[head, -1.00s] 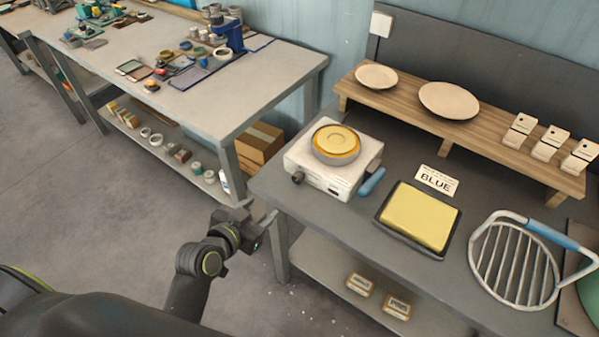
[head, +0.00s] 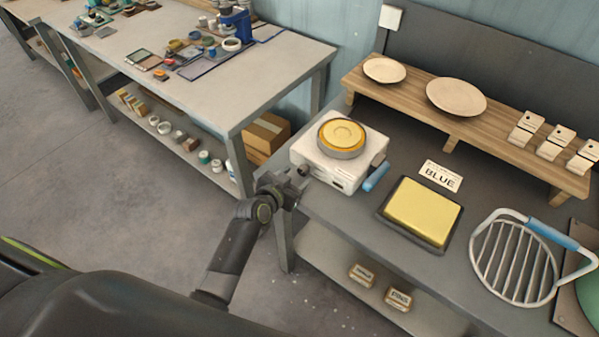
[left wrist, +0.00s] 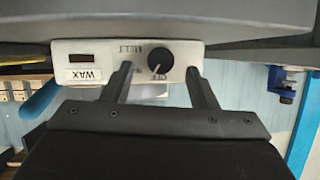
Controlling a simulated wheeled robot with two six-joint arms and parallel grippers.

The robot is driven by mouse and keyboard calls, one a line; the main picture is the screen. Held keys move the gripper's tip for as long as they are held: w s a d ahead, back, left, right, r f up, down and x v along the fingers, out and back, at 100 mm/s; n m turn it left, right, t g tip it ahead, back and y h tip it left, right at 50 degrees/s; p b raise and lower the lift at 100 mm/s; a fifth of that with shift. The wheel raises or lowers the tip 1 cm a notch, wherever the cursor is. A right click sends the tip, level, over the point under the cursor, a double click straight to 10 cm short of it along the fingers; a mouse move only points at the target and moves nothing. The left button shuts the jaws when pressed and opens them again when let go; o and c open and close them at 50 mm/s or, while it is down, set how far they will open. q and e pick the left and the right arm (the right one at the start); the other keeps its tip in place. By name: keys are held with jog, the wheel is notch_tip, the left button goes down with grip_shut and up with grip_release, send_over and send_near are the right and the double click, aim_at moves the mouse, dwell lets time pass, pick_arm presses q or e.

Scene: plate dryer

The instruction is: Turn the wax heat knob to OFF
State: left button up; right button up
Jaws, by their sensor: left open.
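The white wax heater (head: 345,175) stands on the near left corner of the grey bench, with a pan of amber wax (head: 342,134) on top. Its dark heat knob (head: 303,170) is on the front left. The left wrist view shows the panel upside down, with the round black knob (left wrist: 160,60) and WAX, MELT and OFF labels. A small pale mark shows on the knob's lower edge, on the OFF label's side. My left gripper (head: 296,183) is open just in front of the knob. Its fingers lie on either side of the knob in the wrist view; contact is unclear.
A blue handle (head: 376,177) sticks out at the heater's right. A black tray with a yellow slab (head: 422,212) and a wire rack (head: 515,262) are farther right. A wooden shelf (head: 470,128) with plates is behind. Another bench (head: 190,100) stands left, with a floor gap between.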

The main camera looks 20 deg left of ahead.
aim_at(301, 172)
pick_arm(q)
jog(key=shift+x, duration=1.6)
jog(key=c, duration=1)
jog(key=shift+a+n+h+b, duration=0.15)
jog(key=shift+n+h+b, duration=0.65)
jog(key=shift+n+b, duration=0.4)
jog(key=shift+n+g+h+b, duration=0.4)
jog(key=shift+n+h+b, duration=0.25)
jog(key=shift+n, duration=0.15)
